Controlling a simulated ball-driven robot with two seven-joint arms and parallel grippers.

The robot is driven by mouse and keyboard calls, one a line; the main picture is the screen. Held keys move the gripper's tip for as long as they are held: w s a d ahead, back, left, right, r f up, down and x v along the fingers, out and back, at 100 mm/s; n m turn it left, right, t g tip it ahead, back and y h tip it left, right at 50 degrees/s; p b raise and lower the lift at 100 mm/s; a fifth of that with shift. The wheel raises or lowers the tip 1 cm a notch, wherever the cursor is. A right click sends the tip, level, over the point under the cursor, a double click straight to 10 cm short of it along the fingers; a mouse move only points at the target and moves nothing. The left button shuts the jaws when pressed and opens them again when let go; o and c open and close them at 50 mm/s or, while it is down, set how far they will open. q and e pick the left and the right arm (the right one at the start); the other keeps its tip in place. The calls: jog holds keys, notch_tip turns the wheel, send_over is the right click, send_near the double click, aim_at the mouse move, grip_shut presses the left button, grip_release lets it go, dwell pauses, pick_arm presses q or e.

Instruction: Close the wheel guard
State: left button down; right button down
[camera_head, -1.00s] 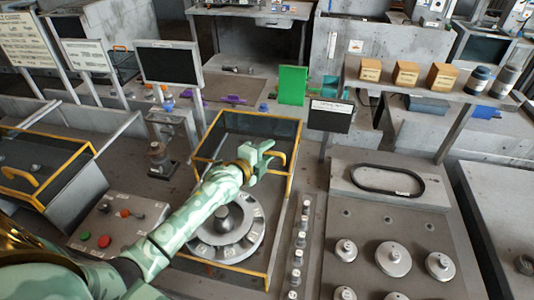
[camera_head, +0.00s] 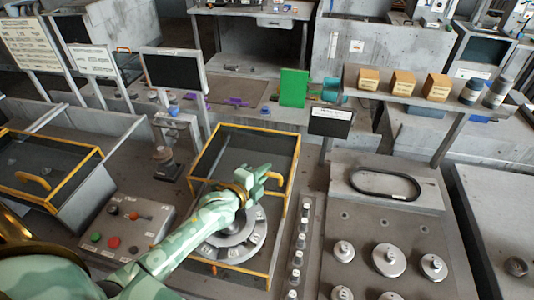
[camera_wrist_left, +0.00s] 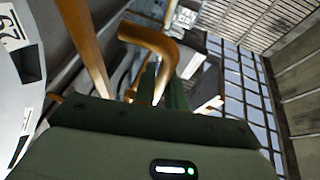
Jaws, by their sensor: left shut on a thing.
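The wheel guard (camera_head: 248,143) is a dark see-through panel in a yellow frame, standing tilted up at the far side of a yellow-edged bay. The grey wheel (camera_head: 250,240) with pale labels lies in the bay, partly hidden by my arm. My left gripper (camera_head: 266,177) is over the wheel, shut on the guard's yellow handle (camera_head: 278,180). In the left wrist view the orange-yellow handle (camera_wrist_left: 150,38) bends down to the green fingers of my left gripper (camera_wrist_left: 163,88). The exact contact is partly hidden. My right gripper is out of view.
A button box (camera_head: 122,230) stands left of the bay. A row of small knobs (camera_head: 298,245) runs along its right side, and a plate with round weights (camera_head: 390,258) lies beyond. Another yellow-framed guard (camera_head: 72,185) is at far left. A black sign (camera_head: 331,121) stands behind.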

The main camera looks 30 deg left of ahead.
pick_arm(q)
jog(key=s+d+p, duration=0.1)
jog(key=s, duration=0.2)
jog(key=s+d+p, duration=0.1)
jog(key=s+p, duration=0.1)
jog(key=s, duration=0.2)
jog(key=s+d+p, duration=0.1)
jog(key=s, duration=0.3)
jog(key=shift+s, duration=0.1)
jog(key=shift+s+d+p, duration=0.1)
jog(key=shift+s+p, duration=0.2)
jog(key=shift+s, duration=0.3)
jog(key=c, duration=1.5)
grip_release()
jog(key=shift+o, duration=0.2)
jog(key=b+v, duration=0.1)
jog(key=v, duration=1.5)
jog(key=shift+s, duration=0.15)
